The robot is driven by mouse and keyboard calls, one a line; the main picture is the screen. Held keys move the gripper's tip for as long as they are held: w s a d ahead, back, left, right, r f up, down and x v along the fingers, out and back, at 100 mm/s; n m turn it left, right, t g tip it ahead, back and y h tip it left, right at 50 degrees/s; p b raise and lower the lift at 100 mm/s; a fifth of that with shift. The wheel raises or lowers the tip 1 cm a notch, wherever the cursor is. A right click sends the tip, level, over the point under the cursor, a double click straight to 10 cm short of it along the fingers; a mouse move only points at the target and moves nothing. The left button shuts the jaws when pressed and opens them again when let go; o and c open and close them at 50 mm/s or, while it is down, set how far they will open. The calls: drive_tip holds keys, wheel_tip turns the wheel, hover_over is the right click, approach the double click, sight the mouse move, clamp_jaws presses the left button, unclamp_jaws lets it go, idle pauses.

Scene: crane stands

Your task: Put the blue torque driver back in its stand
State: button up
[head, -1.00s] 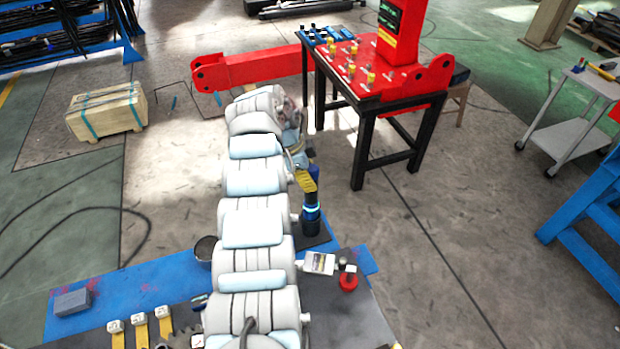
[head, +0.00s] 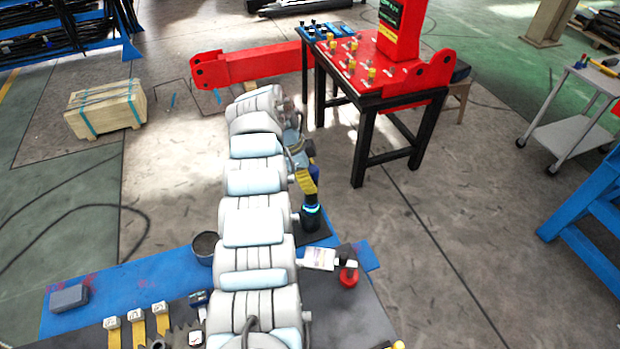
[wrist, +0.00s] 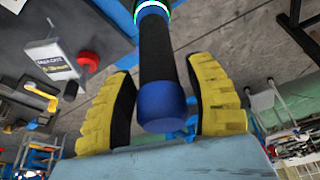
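The torque driver (head: 311,213) stands upright at the right of my arm in the head view, with a glowing ring low on its body. Its foot is over a dark base plate (head: 322,233), which looks like its stand; how it sits there is hard to tell. In the wrist view the driver's blue end cap (wrist: 164,106) and black grip lie between the yellow fingers of my gripper (wrist: 160,112). A gap shows on both sides, so my gripper is open around the driver. In the head view my gripper (head: 305,184) is partly hidden by my arm.
A red-topped table (head: 385,78) stands beyond.

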drive_tip(key=shift+o, duration=0.4)
drive_tip(key=shift+r, duration=0.1)
drive_tip(key=shift+b+v, duration=0.35)
drive_tip(key=shift+v, duration=2.05)
